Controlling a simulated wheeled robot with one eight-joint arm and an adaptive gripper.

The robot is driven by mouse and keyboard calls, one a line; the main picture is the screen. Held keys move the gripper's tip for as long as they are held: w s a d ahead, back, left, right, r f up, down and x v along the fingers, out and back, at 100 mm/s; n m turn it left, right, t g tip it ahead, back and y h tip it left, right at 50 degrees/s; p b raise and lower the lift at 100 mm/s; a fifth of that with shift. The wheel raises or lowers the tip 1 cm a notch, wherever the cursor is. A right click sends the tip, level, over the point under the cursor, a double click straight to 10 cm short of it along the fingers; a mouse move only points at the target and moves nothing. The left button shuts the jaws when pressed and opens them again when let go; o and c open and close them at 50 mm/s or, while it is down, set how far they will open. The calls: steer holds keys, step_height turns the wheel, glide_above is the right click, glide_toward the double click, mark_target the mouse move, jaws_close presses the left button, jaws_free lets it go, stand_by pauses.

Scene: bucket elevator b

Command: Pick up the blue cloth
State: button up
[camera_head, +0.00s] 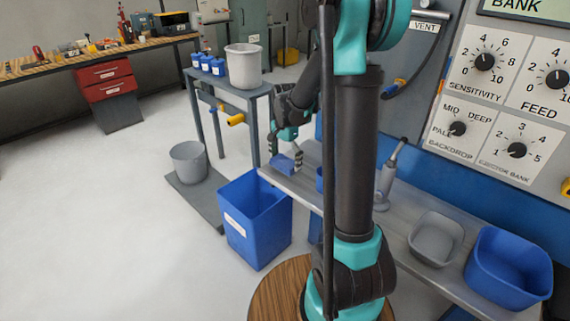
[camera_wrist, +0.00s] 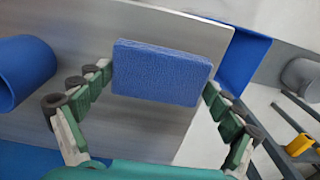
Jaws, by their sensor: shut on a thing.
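The blue cloth (camera_wrist: 162,74) is a folded, textured rectangular pad. In the wrist view it sits between the two green fingers of my gripper (camera_wrist: 158,90), with a fingertip at each side edge. In the head view the cloth (camera_head: 287,163) is at the left end of the grey metal bench (camera_head: 405,244), under my gripper (camera_head: 284,152). My gripper is shut on the cloth. I cannot tell whether the cloth still touches the bench.
A blue bin (camera_head: 254,226) stands on the floor just below the bench's left end. A grey tray (camera_head: 435,238) and a blue tub (camera_head: 508,268) stand on the bench at right. A sprayer-like grey bottle (camera_head: 388,180) stands mid-bench. A grey bucket (camera_head: 188,161) is farther left.

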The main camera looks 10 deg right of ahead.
mark_target(285, 161)
step_height(285, 161, up, 19)
stand_by(0.4)
steer(key=shift+f, duration=0.15)
